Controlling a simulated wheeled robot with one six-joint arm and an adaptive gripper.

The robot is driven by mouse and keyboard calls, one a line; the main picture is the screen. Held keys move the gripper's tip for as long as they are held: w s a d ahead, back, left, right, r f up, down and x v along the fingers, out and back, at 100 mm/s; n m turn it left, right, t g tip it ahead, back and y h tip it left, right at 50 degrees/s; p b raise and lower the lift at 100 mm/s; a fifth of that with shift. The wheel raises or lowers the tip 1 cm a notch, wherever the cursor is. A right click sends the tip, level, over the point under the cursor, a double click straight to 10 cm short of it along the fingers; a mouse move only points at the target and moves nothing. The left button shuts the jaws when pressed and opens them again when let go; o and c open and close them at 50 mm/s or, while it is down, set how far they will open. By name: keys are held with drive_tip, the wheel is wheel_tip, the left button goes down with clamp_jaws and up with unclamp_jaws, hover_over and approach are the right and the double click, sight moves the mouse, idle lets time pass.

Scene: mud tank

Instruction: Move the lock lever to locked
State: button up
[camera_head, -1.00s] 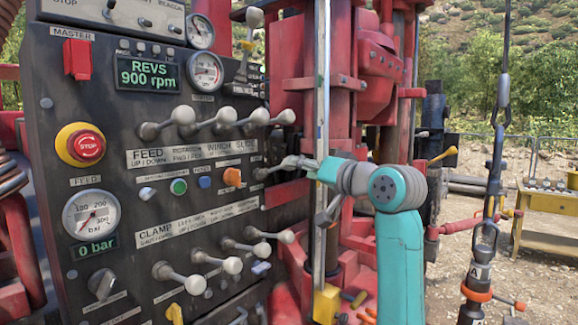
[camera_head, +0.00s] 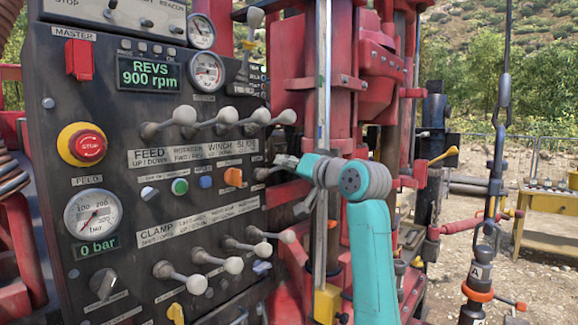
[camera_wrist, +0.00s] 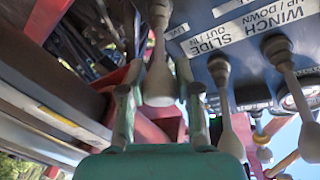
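In the wrist view a grey lever with a pale rounded knob (camera_wrist: 159,86) hangs from the panel beside a small label ending in "LIVE"; I take it for the lock lever. My gripper (camera_wrist: 158,92) is open, with one finger on each side of the knob and small gaps showing between. In the head view my gripper (camera_head: 284,163) is at the right edge of the control panel (camera_head: 130,190), just below the row of upper levers. The lever is mostly hidden there behind the gripper, so I cannot tell its position.
The slide lever (camera_wrist: 222,90) hangs close to the right of my gripper in the wrist view. An orange knob (camera_head: 233,177) is on the panel left of my gripper. The red mast (camera_head: 345,90) and a vertical grey rail (camera_head: 322,90) stand close by the arm.

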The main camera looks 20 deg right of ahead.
clamp_jaws()
drive_tip(key=shift+f, duration=0.15)
wheel_tip(320, 180, down, 8)
drive_tip(key=m+t+y, duration=0.1)
drive_tip(key=t, duration=0.3)
idle(0.4)
drive_tip(key=shift+w, duration=0.1)
idle(0.3)
drive_tip(key=o, duration=1)
unclamp_jaws()
drive_tip(key=shift+c, duration=0.2)
